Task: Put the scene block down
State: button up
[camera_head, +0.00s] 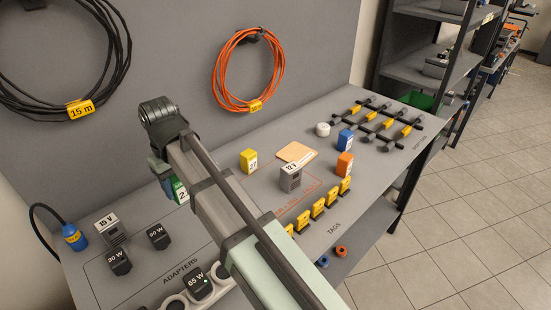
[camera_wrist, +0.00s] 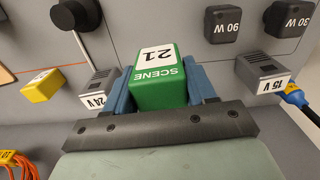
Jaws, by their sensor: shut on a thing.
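The green scene block (camera_wrist: 160,80), labelled "SCENE 21", is between the two blue fingers of my gripper (camera_wrist: 162,84) in the wrist view. The fingers are shut on its sides. In the head view the block (camera_head: 179,190) shows only partly beside my gripper (camera_head: 168,182), the rest hidden by my arm. It is over the back left part of the grey bench (camera_head: 226,180). I cannot tell whether its underside touches the bench. Other blocks stand to its right: yellow (camera_head: 249,160), blue (camera_head: 345,139) and orange (camera_head: 344,165).
A grey 12 V adapter (camera_head: 290,179) and a wooden plate (camera_head: 296,152) are mid-bench. Yellow tags (camera_head: 331,196) line the front. A 24 V adapter (camera_wrist: 98,88) and a 15 V adapter (camera_wrist: 262,74) flank the block in the wrist view. Cables hang on the wall.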

jog(key=w+d, duration=0.6)
jog(key=w, duration=0.3)
jog(key=w+d, duration=0.6)
jog(key=w, duration=0.3)
send_over(297, 153)
jog(key=shift+m, duration=0.3)
notch_tip(297, 153, down, 9)
jog(key=shift+s+f, duration=0.1)
jog(key=shift+f, duration=0.05)
jog(key=o, duration=1.1)
notch_tip(297, 153, up, 12)
jog(key=shift+r, duration=0.2)
